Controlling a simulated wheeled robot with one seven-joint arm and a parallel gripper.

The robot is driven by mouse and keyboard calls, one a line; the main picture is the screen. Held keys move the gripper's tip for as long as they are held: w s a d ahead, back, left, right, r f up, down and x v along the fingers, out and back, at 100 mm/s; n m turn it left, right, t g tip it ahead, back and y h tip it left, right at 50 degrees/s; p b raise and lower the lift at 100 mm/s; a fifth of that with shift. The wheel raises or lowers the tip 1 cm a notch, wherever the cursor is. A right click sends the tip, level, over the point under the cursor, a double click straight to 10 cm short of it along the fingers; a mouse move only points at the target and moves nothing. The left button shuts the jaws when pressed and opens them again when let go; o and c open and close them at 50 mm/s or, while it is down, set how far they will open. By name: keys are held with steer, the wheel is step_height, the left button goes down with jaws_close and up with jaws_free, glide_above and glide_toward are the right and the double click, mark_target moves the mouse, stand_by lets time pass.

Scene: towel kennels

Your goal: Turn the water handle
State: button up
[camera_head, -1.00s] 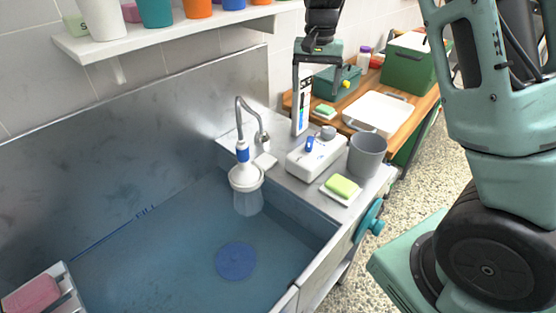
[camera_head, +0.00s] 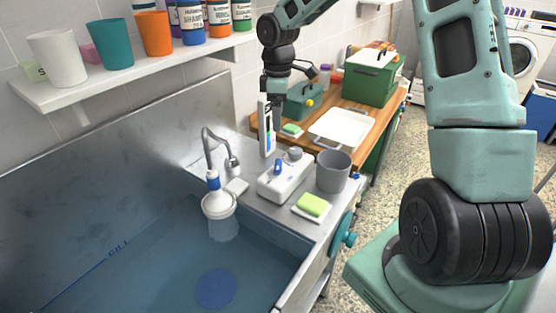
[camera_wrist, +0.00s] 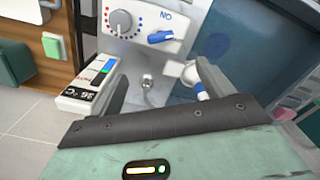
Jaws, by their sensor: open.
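The water handle is a small blue lever (camera_head: 278,167) on a white control box (camera_head: 285,183) on the metal ledge beside the tub. In the wrist view the blue lever (camera_wrist: 162,37) lies under an "ON" mark, next to a round dial (camera_wrist: 119,21) with red and blue dots. My gripper (camera_head: 273,106) is behind and above the box, close to the top of an upright white temperature display (camera_head: 266,130). In the wrist view my gripper (camera_wrist: 162,72) has its dark fingers spread, with nothing held between them. The lever is beyond the fingers and apart from them.
A curved faucet (camera_head: 212,143) with a shower head stands left of the box over the blue-water tub (camera_head: 150,262). A grey cup (camera_head: 333,171) and a green soap (camera_head: 312,205) sit right of the box. A shelf (camera_head: 140,72) with cups and bottles hangs above.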

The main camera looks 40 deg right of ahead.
mark_target(278, 163)
step_height(278, 163, down, 17)
steer(key=p, duration=0.3)
steer(key=shift+r, duration=0.1)
steer(key=c, duration=1)
